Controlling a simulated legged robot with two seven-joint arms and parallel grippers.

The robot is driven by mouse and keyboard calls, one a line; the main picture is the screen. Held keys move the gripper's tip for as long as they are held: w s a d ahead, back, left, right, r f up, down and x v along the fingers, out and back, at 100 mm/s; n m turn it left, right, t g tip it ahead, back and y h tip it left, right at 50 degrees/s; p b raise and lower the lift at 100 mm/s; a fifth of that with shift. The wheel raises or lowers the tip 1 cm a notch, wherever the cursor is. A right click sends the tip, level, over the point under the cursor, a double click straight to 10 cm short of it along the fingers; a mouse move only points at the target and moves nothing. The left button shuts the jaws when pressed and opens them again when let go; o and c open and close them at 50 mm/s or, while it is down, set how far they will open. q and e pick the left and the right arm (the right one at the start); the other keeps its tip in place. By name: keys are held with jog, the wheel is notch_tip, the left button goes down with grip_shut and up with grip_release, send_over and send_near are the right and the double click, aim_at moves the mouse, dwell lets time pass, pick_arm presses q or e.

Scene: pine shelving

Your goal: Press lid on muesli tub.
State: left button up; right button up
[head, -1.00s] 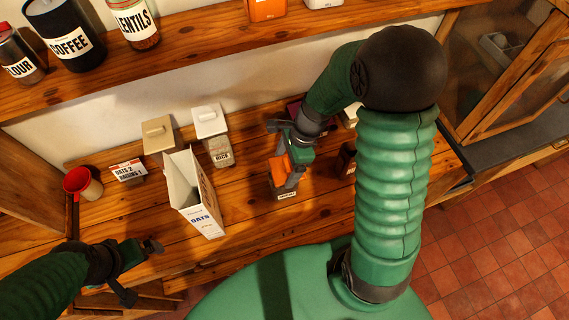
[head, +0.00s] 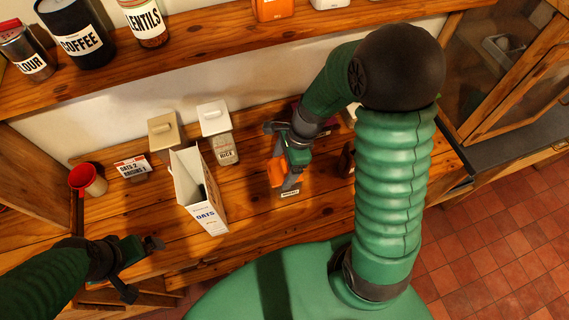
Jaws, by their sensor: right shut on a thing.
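The muesli tub (head: 290,193) stands on the wooden counter in the middle of the head view. Only its small white label and a bit of its front show; my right gripper hides the rest. My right gripper (head: 285,178) points down over the tub and is shut on an orange piece (head: 277,172), which looks like the lid. The orange piece sits at the tub's top; I cannot tell whether it is seated or just above. My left gripper (head: 143,268) is open and empty at the lower left, near the counter's front edge.
An open oats box (head: 205,215) stands left of the tub. Behind it are a rice jar (head: 226,152) and beige and white lidded containers. A red scoop or cup (head: 85,177) and an oats-raisins card (head: 132,167) are at far left. A shelf (head: 200,48) runs above.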

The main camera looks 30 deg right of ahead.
jog(key=shift+a, duration=0.35)
jog(key=shift+d+f, duration=0.2)
jog(key=shift+d, duration=0.65)
pick_arm(q)
jog(key=shift+a, duration=0.1)
pick_arm(e)
jog(key=shift+a, duration=0.1)
pick_arm(q)
jog(key=shift+a, duration=0.4)
pick_arm(e)
jog(key=shift+a, duration=0.2)
pick_arm(q)
jog(key=shift+d, duration=0.3)
pick_arm(e)
jog(key=shift+d+f, duration=0.1)
jog(key=shift+d, duration=0.2)
pick_arm(q)
jog(key=shift+a+r, duration=0.1)
jog(key=shift+a, duration=0.1)
pick_arm(e)
jog(key=shift+a+f, duration=0.1)
jog(key=shift+a, duration=0.15)
pick_arm(q)
jog(key=shift+d, duration=0.1)
pick_arm(e)
jog(key=shift+d+f, duration=0.15)
jog(key=shift+d, duration=0.05)
